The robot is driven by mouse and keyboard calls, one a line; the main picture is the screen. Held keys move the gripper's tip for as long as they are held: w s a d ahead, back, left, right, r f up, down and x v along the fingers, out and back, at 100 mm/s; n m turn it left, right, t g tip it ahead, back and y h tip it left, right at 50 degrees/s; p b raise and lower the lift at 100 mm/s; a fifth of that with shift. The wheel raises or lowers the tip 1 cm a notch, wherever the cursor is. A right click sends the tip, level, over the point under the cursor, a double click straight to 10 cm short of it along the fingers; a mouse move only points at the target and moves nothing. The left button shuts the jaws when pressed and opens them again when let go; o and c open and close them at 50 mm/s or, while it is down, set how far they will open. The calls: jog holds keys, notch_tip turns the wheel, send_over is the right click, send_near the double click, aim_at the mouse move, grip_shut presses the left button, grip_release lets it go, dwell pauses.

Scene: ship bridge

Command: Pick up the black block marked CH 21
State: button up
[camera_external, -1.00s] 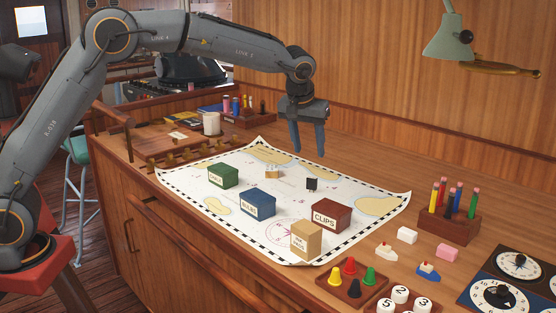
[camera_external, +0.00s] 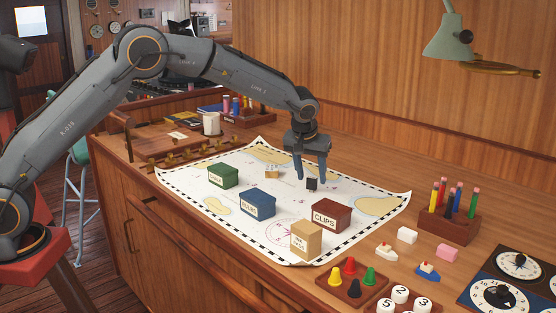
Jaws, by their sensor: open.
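A small black block (camera_external: 312,184) sits on the far part of the paper chart (camera_external: 290,205) spread on the wooden counter. Its marking is too small to read. My gripper (camera_external: 311,177) is open and points down, with its two fingers low at the block, one on the left and one on the right in the picture. I cannot tell whether a finger touches it.
On the chart are a green box (camera_external: 223,176), a blue box (camera_external: 258,203), a red CLIPS box (camera_external: 331,215), a tan box (camera_external: 306,240) and a small light block (camera_external: 272,172). A pencil holder (camera_external: 449,222) stands right. Bare chart surrounds the black block.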

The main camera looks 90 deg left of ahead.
jog(key=shift+x, duration=1.1)
jog(key=c, duration=1.1)
